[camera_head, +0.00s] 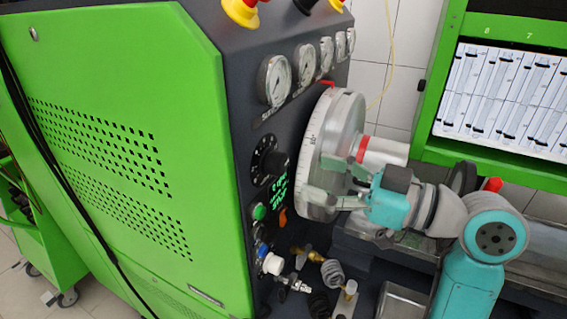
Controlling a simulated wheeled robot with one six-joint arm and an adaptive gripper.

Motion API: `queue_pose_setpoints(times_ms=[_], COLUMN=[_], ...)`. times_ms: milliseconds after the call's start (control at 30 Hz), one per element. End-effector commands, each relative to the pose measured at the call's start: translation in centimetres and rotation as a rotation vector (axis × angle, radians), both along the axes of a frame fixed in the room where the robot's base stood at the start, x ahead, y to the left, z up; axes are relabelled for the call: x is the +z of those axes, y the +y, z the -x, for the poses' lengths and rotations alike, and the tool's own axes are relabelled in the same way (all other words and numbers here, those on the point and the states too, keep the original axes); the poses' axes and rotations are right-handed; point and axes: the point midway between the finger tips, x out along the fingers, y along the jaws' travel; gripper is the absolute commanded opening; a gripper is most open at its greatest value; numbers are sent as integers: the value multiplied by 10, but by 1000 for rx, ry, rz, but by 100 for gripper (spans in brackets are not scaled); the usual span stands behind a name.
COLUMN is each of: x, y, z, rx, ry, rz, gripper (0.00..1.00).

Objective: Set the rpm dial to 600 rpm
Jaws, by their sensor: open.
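The black rpm dial (275,162) sits on the dark front panel of the green test bench, with a ring of markings around it. Its pointer setting is too small to read. A small display (282,190) with green text is just below and right of it; the text is not clearly legible. My gripper (333,178) is open and empty, right of the dial and apart from it in the picture. Its fingers point left toward the panel and overlap the large pale graduated disc (318,150). How deep the fingers stand relative to the disc is hard to tell.
Several round gauges (275,80) line the panel above the dial. A green button (259,211) and an orange switch (283,216) are below it. Hose fittings (333,272) stick out lower down. A green rack with measuring tubes (505,100) stands at right.

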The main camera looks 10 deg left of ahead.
Motion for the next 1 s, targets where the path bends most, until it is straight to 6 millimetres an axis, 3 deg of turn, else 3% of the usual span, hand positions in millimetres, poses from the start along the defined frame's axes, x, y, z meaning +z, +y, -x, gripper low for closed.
queue_pose_setpoints(times_ms=[200,400,833,1000], x=[0,0,0,0], y=[38,60,68,68], z=[-14,-23,-26,-26], rx=[4,1,-2,-1], ry=[1,0,0,0], rz=[-1,-1,-1,-1], gripper=[68,68,68,28])
